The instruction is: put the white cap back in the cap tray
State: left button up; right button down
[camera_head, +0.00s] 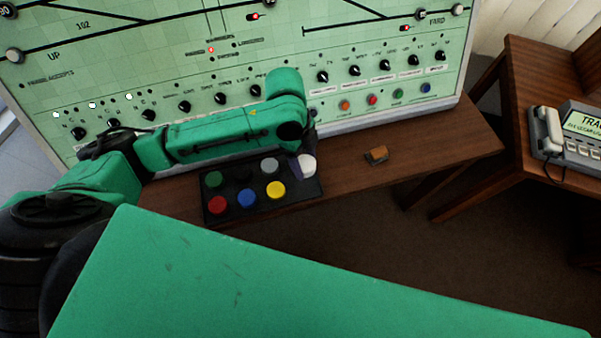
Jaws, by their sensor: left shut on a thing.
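The cap tray (307,191) is a black tray on the wooden desk, holding green, grey, red, blue and yellow caps. The white cap (308,167) is at the tray's back right corner, under the wrist of my left arm. My left gripper (304,158) points down and is shut on the white cap; its fingers are mostly hidden. I cannot tell whether the cap touches the tray. My right gripper is not in view.
A green panel (180,60) with knobs and coloured buttons stands behind the desk (440,148). A small brown-orange block (376,155) lies right of the tray. A telephone (548,130) sits on another table at the right. Desk space between tray and block is clear.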

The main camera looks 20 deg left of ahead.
aim_at(306, 187)
pick_arm(q)
jog(key=x, duration=0.3)
jog(key=a+x, duration=0.1)
jog(key=x, duration=0.3)
jog(key=a+x, duration=0.1)
jog(key=x, duration=0.3)
jog(key=shift+w+a+f, duration=0.15)
jog(key=shift+w+f, duration=0.2)
jog(key=shift+f, duration=0.1)
jog(key=o, duration=0.8)
jog(key=v, duration=1.2)
jog(key=shift+r+b, duration=0.1)
jog(key=shift+b, duration=0.25)
